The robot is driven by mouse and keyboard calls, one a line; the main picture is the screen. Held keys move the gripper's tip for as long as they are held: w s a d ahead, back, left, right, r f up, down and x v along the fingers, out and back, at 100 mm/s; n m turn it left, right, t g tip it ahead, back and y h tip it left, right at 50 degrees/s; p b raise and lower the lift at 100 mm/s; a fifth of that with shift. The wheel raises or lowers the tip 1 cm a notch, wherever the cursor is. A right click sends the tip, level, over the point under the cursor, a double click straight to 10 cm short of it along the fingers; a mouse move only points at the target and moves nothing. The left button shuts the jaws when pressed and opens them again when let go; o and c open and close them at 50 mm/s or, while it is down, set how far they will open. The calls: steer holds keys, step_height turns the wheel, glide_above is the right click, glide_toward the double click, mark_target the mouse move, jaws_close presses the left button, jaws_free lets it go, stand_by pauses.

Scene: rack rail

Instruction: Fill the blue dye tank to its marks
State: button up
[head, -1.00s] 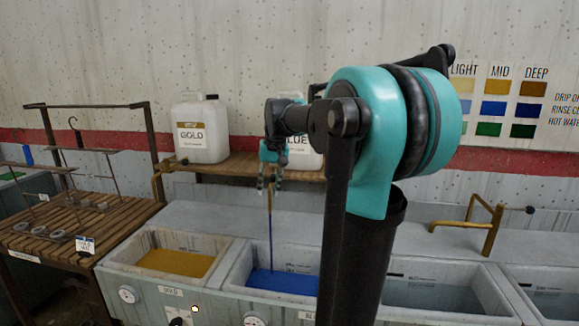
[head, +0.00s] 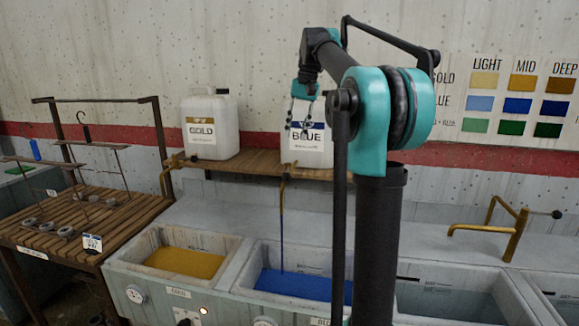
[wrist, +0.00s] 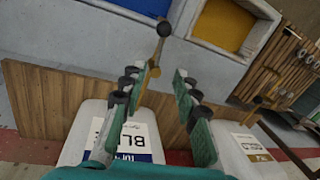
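The blue tank (head: 250,270) stands in the middle of the tank row with blue dye (head: 300,284) in it. A thin blue stream (head: 282,240) falls into it from the brass tap (head: 285,180) under the BLUE canister (head: 305,155). Faint marks show on the tank's back wall; I cannot read the level against them. My gripper (head: 302,125) is raised in front of the BLUE canister, above the tap.
The GOLD canister (head: 210,128) stands left on the wooden shelf (head: 250,162), above the gold tank (head: 228,250). A slatted wooden rack (head: 60,225) is at the left. A brass faucet (head: 515,235) and a grey-looking tank (head: 440,300) are to the right.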

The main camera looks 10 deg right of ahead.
mark_target(287, 173)
steer(key=f, duration=0.4)
steer(key=a+f, duration=0.1)
steer(key=f, duration=0.3)
steer(key=a+f, duration=0.1)
steer(key=f, duration=0.3)
steer(key=shift+w+a+f, duration=0.25)
steer(key=shift+w, duration=0.05)
jaws_close()
